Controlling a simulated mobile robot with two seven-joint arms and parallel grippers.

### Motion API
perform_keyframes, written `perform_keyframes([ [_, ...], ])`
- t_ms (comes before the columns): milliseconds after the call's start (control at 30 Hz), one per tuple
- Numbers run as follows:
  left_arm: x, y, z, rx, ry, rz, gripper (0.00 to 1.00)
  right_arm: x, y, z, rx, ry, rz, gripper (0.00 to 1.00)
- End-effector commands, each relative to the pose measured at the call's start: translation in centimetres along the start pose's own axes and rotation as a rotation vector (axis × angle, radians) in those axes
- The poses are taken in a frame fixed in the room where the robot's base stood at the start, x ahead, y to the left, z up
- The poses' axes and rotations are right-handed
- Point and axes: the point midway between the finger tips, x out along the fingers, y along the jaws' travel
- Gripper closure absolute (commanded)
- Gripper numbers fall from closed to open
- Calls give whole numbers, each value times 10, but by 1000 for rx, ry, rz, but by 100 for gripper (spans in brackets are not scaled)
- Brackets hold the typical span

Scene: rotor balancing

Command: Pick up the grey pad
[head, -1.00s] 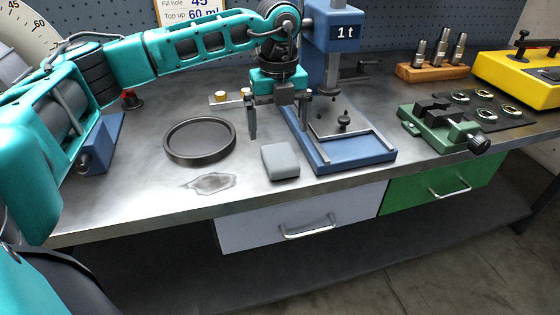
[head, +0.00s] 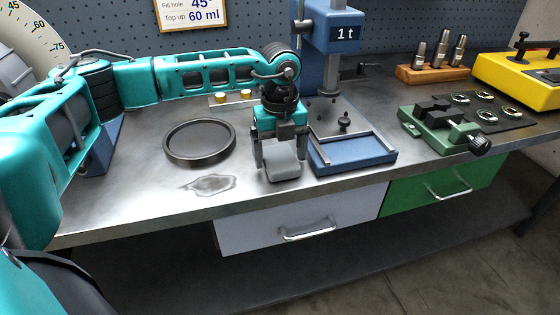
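The grey pad (head: 283,169) is a small rounded block on the metal bench, near its front edge. My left gripper (head: 282,160) is over it, pointing down. Its fingers stand apart, one on the left and one on the right side of the pad. The fingers look open around the pad; whether they touch its sides is too small to tell. The gripper's body hides the pad's rear part. The pad seems to rest on the bench. My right gripper is not in view.
A round dark tray (head: 199,160) and a shiny wet patch (head: 211,184) lie left of the pad. A blue press base (head: 352,160) stands close on the right. A green vise (head: 440,130) is farther right. Drawers are below the bench edge.

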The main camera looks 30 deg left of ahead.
Motion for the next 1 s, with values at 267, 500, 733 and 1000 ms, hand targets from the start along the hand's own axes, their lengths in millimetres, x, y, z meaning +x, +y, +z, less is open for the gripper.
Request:
perform_keyframes([
  [267,0,0,0,0,0,0,38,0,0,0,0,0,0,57],
  [500,0,0,0,0,0,0,58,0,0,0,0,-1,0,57],
  [733,-2,0,0,0,0,0,58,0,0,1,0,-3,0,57],
  [1000,-26,0,1,0,-2,-3,58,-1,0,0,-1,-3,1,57],
])
